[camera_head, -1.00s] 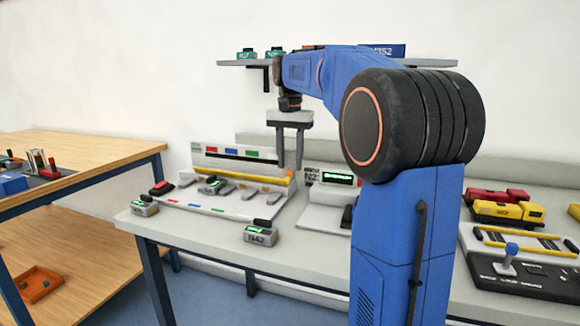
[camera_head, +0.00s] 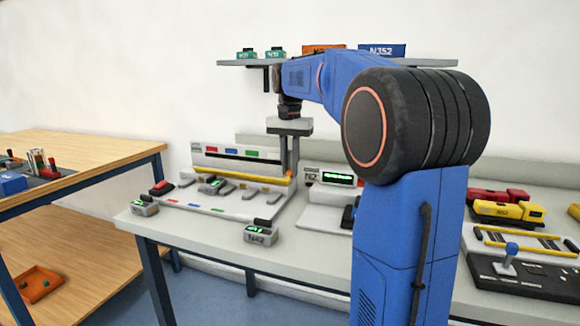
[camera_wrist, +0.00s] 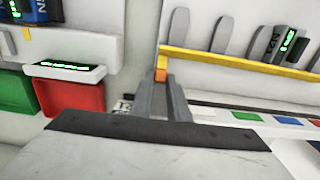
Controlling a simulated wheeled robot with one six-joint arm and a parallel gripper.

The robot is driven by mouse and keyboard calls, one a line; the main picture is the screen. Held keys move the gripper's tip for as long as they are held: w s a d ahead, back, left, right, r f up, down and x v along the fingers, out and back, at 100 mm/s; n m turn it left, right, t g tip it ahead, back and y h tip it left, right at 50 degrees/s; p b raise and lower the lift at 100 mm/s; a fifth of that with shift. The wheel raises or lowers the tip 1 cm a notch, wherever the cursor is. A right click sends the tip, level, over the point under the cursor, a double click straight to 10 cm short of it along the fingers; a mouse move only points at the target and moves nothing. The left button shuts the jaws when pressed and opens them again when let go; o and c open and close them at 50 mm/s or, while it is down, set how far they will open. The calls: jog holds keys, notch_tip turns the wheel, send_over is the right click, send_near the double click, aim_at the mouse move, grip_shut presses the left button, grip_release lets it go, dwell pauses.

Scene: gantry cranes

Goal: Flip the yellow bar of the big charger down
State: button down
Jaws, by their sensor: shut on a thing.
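The big charger (camera_head: 232,207) is a white unit on the grey table, with several grey slots and a raised back panel. Its yellow bar (camera_head: 235,175) runs along the back of the slots. The bar also shows in the wrist view (camera_wrist: 235,66), with an orange piece (camera_wrist: 161,75) at its end. My gripper (camera_head: 289,180) is at the bar's right end in the head view, fingers pointing down and close together. In the wrist view my gripper (camera_wrist: 162,88) is shut on this end, partly hiding it. A grey module (camera_head: 212,185) with a green display sits in one slot.
A smaller charger (camera_head: 330,177) with a green display is close to the right. A shelf (camera_head: 235,63) is above.

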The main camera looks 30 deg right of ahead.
jog(key=shift+s+a+r+t+h, duration=0.25)
jog(key=shift+a+t+h, duration=0.15)
jog(key=shift+h, duration=0.15)
jog(key=shift+s+a+r+t+h, duration=0.25)
jog(key=shift+t+h, duration=0.15)
jog(key=shift+h, duration=0.15)
jog(key=shift+s+a+r+t+h, duration=0.1)
jog(key=shift+s+a+t+h, duration=0.15)
jog(key=shift+t+h, duration=0.25)
jog(key=shift+s+a+t+h, duration=0.1)
jog(key=shift+a+t+h, duration=0.25)
jog(key=shift+h, duration=0.25)
jog(key=shift+s+a+t+h, duration=0.45)
jog(key=shift+t+h, duration=0.35)
jog(key=shift+h, duration=0.2)
jog(key=shift+s+a+t+h, duration=0.3)
jog(key=shift+a+t+h, duration=0.15)
jog(key=shift+t+h, duration=0.45)
jog(key=c, duration=1.7)
grip_release()
jog(key=shift+s, duration=0.1)
jog(key=v, duration=1.7)
jog(key=shift+a+f, duration=0.2)
jog(key=shift+a, duration=0.15)
